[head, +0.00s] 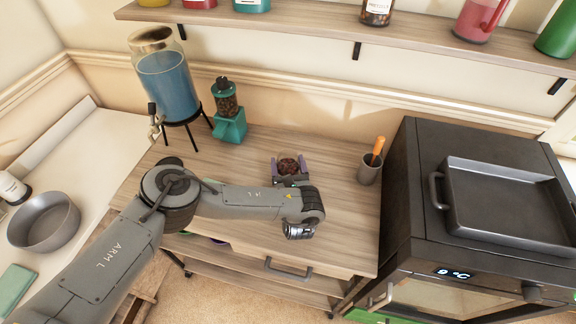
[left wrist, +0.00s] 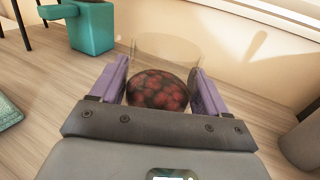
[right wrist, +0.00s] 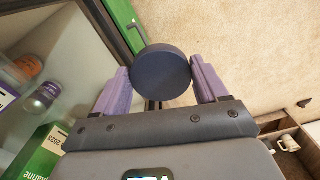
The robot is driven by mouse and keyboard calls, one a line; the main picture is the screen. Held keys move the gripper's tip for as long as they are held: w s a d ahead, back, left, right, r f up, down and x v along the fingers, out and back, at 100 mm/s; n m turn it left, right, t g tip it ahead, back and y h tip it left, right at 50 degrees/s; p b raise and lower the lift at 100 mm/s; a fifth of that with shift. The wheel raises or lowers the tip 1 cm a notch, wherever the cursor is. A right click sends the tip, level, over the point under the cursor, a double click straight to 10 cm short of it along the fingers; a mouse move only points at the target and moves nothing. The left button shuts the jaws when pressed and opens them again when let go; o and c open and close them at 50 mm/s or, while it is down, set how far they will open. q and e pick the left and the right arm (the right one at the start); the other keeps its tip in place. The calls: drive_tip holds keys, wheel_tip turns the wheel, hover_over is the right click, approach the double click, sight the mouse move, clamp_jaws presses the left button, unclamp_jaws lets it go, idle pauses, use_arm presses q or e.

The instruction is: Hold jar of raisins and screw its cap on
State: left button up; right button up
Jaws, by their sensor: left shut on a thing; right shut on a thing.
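The jar of raisins (head: 289,166) stands on the wooden counter in the head view, a clear jar with dark contents. In the left wrist view the open-topped glass jar (left wrist: 160,88) sits between the purple fingers of my left gripper (left wrist: 160,85), which is shut on it. In the right wrist view my right gripper (right wrist: 160,80) is shut on a round dark cap (right wrist: 162,72). The cap is away from the jar, with floor and an open cabinet or fridge behind it. My right gripper does not show in the head view.
A teal grinder (head: 230,122) and a blue-filled dispenser (head: 168,85) stand at the back left of the counter. A cup with an orange-handled tool (head: 369,171) is right of the jar. A dark oven (head: 420,200) bounds the right side; a shelf (head: 330,33) hangs above.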

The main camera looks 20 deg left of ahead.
use_arm(q)
wheel_tip(320, 180, up, 5)
drive_tip(key=p, duration=0.3)
drive_tip(key=shift+f+p, duration=0.2)
drive_tip(key=shift+p, duration=0.1)
use_arm(e)
wheel_tip(320, 180, up, 4)
drive_tip(key=shift+f, duration=0.1)
wheel_tip(320, 180, up, 4)
drive_tip(key=p, duration=0.3)
drive_tip(key=shift+f+p, duration=0.1)
drive_tip(key=shift+p, duration=0.25)
use_arm(q)
drive_tip(key=d+r, duration=0.6)
drive_tip(key=d, duration=0.5)
drive_tip(key=shift+d, duration=0.35)
drive_tip(key=shift+s+r, duration=0.1)
drive_tip(key=o, duration=0.6)
drive_tip(key=c, duration=0.9)
